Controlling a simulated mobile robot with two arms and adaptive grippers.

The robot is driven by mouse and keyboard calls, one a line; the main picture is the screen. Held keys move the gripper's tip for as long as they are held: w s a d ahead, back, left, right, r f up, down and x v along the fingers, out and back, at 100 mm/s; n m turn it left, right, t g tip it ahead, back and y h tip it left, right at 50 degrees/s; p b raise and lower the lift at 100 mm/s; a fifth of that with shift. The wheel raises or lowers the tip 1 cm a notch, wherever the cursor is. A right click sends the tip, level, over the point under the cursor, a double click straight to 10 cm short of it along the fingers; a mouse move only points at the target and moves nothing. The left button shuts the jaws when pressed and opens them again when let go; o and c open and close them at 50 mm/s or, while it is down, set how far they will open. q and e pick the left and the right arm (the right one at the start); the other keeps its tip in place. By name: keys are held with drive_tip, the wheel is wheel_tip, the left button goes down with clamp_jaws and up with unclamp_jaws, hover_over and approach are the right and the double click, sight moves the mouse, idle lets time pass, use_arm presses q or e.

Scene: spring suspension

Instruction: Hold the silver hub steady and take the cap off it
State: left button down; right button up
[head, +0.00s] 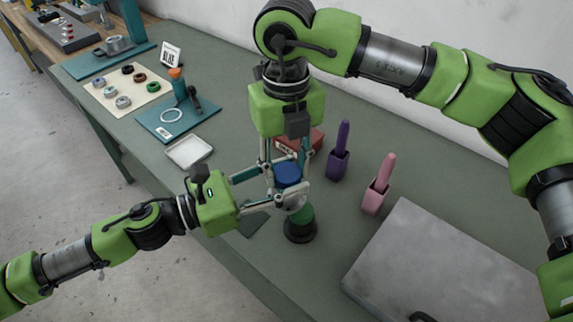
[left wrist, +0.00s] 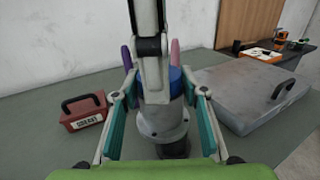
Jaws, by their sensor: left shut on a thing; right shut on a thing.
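The silver hub (head: 297,197) sits upright above a green post with a black round base (head: 300,233); it also shows in the left wrist view (left wrist: 163,124). The blue cap (head: 288,174) is at the hub's top and shows partly behind a finger in the left wrist view (left wrist: 176,82). My left gripper (head: 279,190) reaches in from the left and is shut on the hub's sides. My right gripper (head: 284,172) points down from above with its fingers shut on the blue cap. I cannot tell whether there is a gap between cap and hub.
A red labelled box (head: 312,139) stands just behind the grippers. A purple-handled tool (head: 342,150) and a pink-handled tool (head: 380,183) stand in holders to the right. A grey case (head: 450,265) lies at front right. A white tray (head: 188,151) lies left.

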drive_tip(key=n, duration=0.3)
drive_tip(key=shift+s+a, duration=0.15)
drive_tip(key=shift+a, duration=0.05)
drive_tip(key=o, duration=1.2)
drive_tip(key=shift+d, duration=0.1)
drive_tip(key=shift+r, duration=0.1)
